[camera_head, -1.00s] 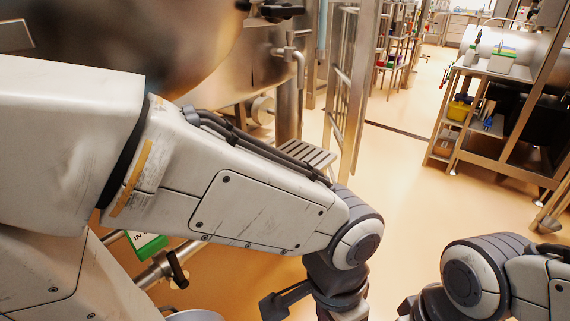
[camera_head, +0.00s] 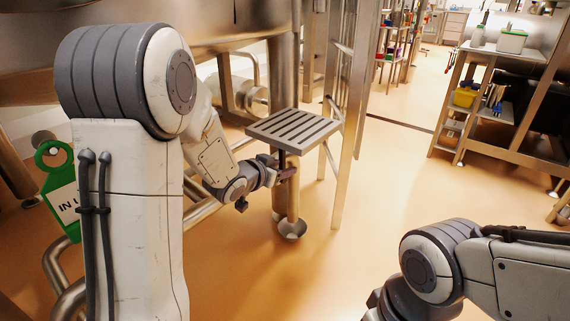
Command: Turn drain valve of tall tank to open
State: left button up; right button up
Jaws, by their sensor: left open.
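A large steel tank (camera_head: 35,90) fills the upper left, cut off by the frame. My left arm stands in front of it and hides much of its underside. My left gripper (camera_head: 279,168) is open, reaching right at a steel leg or pipe below the slatted step (camera_head: 293,128). Small dark and brownish parts show at its fingertips; I cannot tell whether they belong to a valve or to my gripper. No drain valve handle shows clearly. A green tag (camera_head: 52,163) with a white label hangs left of my arm. My right arm shows at lower right, its gripper out of view.
Steel pipes (camera_head: 58,268) run low at the left. A steel ladder frame (camera_head: 350,120) rises right of the step. The middle floor (camera_head: 385,190) is clear.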

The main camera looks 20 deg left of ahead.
aim_at(279, 150)
pick_arm(q)
jog(key=a+t+h+b, duration=0.3)
jog(key=a+t, duration=0.1)
jog(key=a, duration=0.3)
jog(key=b+x, duration=0.1)
jog(key=x, duration=0.2)
jog(key=b+x, duration=0.1)
jog(key=x, duration=0.2)
jog(key=b+x, duration=0.1)
jog(key=x, duration=0.2)
jog(key=shift+w+d+f, duration=0.2)
jog(key=shift+d+f, duration=0.05)
jog(key=shift+f, duration=0.15)
jog(key=shift+w+d+r, duration=0.15)
jog(key=shift+w+d, duration=0.05)
jog(key=shift+w, duration=0.4)
grip_shut()
